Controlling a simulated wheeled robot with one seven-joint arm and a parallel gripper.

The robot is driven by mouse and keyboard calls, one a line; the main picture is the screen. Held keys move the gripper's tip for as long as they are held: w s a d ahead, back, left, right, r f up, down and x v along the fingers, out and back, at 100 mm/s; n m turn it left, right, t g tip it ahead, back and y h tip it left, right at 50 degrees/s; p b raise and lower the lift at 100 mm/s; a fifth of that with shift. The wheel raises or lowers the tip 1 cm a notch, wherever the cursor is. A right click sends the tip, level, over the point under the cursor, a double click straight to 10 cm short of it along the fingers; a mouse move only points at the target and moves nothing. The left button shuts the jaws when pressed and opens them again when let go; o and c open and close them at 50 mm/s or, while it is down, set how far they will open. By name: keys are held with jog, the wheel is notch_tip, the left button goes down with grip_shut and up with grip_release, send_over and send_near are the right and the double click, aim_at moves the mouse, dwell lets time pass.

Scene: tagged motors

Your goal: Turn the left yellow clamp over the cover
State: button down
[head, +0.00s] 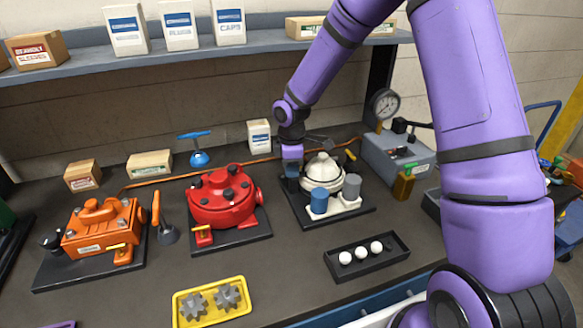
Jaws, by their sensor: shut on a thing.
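A white motor with a domed white cover (324,169) stands on a black base plate (351,213) at the middle right of the bench. A yellow clamp (350,155) sticks out at the right of the cover. My gripper (292,180) points down at the left side of this motor, beside the cover. It is shut there, and what it holds, apparently the left yellow clamp, is hidden behind the fingers. A blue cylinder (319,200) and a grey cylinder (351,186) stand at the motor's front.
A red motor (222,200) and an orange motor (101,229) stand to the left. A black tray (374,265) with white balls and a yellow tray (183,306) with gears lie in front. A gauge box (398,157) stands right. A shelf (100,60) runs behind.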

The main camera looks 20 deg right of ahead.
jog(key=shift+n, duration=1.3)
jog(key=c, duration=1)
grip_release()
jog(key=shift+c, duration=0.2)
notch_tip(320, 180, up, 10)
jog(key=shift+r, duration=0.45)
